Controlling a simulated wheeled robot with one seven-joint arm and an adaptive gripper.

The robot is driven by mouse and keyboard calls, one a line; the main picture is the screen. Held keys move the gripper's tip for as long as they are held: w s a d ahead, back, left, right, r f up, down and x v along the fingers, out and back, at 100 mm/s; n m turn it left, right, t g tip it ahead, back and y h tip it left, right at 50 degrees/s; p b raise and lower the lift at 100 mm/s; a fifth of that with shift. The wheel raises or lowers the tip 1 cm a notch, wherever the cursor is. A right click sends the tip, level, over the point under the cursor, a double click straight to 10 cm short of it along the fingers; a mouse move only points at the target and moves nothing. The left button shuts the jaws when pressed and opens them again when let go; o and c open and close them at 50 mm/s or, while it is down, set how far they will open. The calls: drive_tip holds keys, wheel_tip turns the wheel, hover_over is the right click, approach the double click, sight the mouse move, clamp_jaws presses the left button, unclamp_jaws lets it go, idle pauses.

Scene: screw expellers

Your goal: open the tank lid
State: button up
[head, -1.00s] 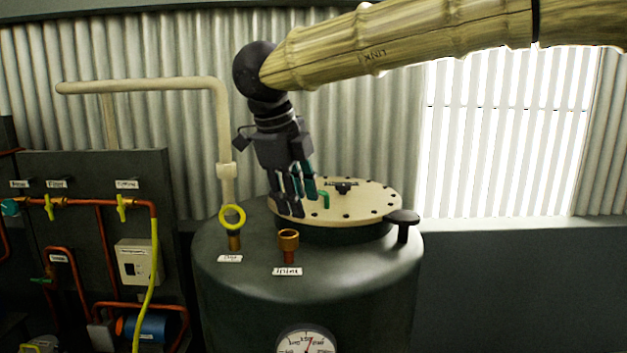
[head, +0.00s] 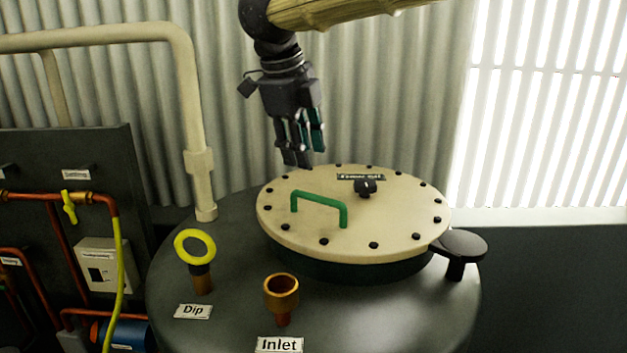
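The tank lid (head: 385,220) is a round cream disc with dark bolts around its rim, lying flat and closed on the dark green tank (head: 230,290). A green U-shaped handle (head: 320,203) stands on the lid's left part. A small black knob (head: 365,187) sits near a label towards the back of the lid. My gripper (head: 301,158) points down above the back left edge of the lid, behind the green handle in the picture and apart from it. It holds nothing that I can see. Its fingers overlap in this view, so their opening is unclear.
A black flat-topped fitting (head: 459,244) stands at the lid's right edge. A yellow ring dipstick (head: 195,247) and a copper inlet (head: 281,294) stand on the tank in front. A cream pipe (head: 192,110) rises at left, near a dark panel (head: 70,150). The air above the lid's right is clear.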

sight(316, 196)
drive_tip(key=p+x, duration=0.3)
drive_tip(key=x, duration=0.7)
drive_tip(key=shift+s+d+f, duration=0.1)
drive_tip(key=shift+f, duration=0.05)
drive_tip(key=shift+s, duration=0.1)
clamp_jaws()
